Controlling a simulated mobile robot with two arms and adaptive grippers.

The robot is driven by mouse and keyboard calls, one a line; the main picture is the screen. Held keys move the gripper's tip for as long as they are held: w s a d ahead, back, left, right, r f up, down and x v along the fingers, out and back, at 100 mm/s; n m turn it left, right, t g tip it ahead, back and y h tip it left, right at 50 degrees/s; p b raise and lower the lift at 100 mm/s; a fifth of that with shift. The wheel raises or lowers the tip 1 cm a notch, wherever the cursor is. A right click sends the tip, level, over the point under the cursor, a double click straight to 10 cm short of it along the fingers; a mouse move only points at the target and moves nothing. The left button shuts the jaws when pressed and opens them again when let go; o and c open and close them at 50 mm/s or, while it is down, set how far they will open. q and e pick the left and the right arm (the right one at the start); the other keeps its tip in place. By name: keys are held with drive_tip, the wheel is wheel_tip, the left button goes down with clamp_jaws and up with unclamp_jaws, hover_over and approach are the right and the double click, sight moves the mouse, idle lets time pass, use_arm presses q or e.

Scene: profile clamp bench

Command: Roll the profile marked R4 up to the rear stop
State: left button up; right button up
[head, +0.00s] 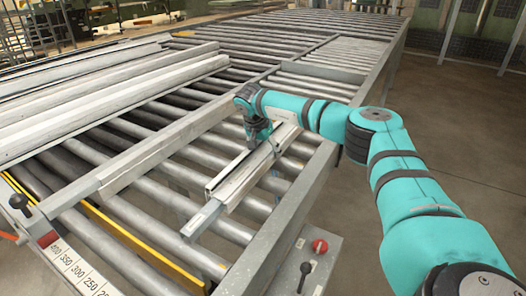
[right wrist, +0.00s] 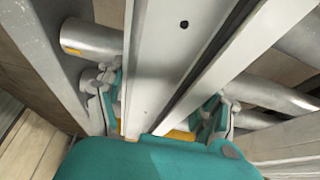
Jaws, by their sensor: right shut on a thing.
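A light grey metal profile (head: 240,178) lies lengthwise on the rollers of the right lane, with a narrower square piece (head: 203,219) at its near end. No R4 mark can be read on it. My right gripper (head: 258,138) is shut on the profile toward its far end. In the right wrist view the channel-shaped profile (right wrist: 165,60) with a small dark hole runs between the fingers of my right gripper (right wrist: 155,115), one on each side. I cannot make out for sure which part is the rear stop. My left gripper is not in view.
Several long profiles (head: 90,100) lie on the left lane, beside a raised divider rail (head: 150,155). A side rail (head: 285,215) bounds the right lane. A red knob (head: 320,246), a black lever (head: 304,271) and a number scale (head: 80,272) are at the near end. Rollers beyond the gripper look bare.

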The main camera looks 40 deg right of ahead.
sight(262, 151)
drive_tip(key=shift+w+d, duration=0.2)
drive_tip(key=shift+d, duration=0.3)
drive_tip(key=shift+w+d, duration=0.2)
drive_tip(key=shift+d, duration=0.3)
drive_tip(key=o, duration=1.8)
drive_tip(key=v, duration=1.2)
drive_tip(key=shift+a, duration=0.1)
